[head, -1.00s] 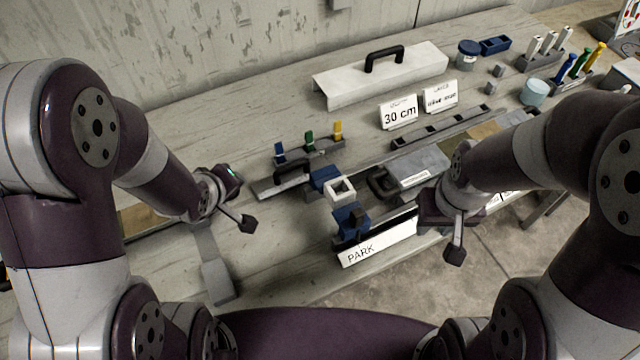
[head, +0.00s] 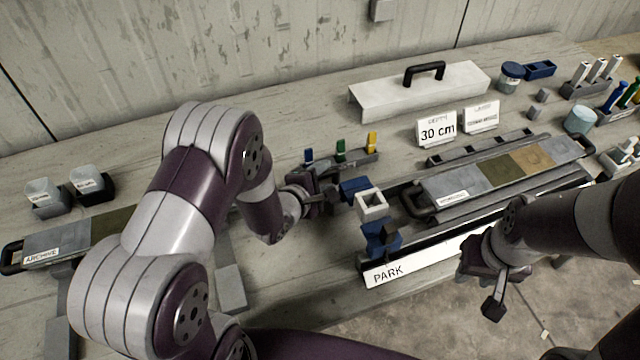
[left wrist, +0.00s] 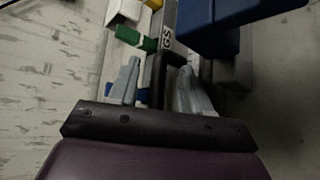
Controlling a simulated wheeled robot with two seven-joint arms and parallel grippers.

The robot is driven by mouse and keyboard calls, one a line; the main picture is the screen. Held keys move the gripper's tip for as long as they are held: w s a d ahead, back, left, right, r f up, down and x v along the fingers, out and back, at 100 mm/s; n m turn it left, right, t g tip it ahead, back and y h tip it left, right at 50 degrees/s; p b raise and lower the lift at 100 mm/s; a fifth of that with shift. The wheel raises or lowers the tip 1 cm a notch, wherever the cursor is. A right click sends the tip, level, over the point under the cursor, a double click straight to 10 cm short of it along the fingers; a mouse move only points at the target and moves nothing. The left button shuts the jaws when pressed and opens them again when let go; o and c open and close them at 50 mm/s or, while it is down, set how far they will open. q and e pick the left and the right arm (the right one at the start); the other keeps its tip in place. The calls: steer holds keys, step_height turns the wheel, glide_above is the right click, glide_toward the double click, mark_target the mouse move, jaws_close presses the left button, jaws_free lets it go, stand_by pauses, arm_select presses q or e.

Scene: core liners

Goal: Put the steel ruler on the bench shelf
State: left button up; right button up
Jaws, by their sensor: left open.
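A grey strip with a black handle (left wrist: 158,70), apparently the steel ruler, lies on the bench beside a rack of blue, green and yellow pieces (head: 350,160). My left gripper (head: 322,196) is over it and hides most of it in the head view. In the left wrist view, the open fingers (left wrist: 158,85) stand on either side of the handle; contact cannot be told. My right gripper (head: 490,287) hangs near the bench's front edge, with its jaws unclear. I cannot tell which surface is the bench shelf; a long rail at the front bears a PARK sign (head: 420,262).
Blue and white blocks (head: 371,205) stand just right of my left gripper. A long tray with grey, olive and tan panels (head: 500,170) lies further right. A white handled cover (head: 420,92) and a 30 cm sign (head: 437,130) are behind. An ARCHIVE tray (head: 55,247) lies left.

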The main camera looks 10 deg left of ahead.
arm_select(q)
steer(key=shift+w+d+f, duration=0.1)
steer(key=shift+w+f, duration=0.1)
steer(key=shift+w, duration=0.2)
steer(key=shift+r, duration=0.1)
jaws_close()
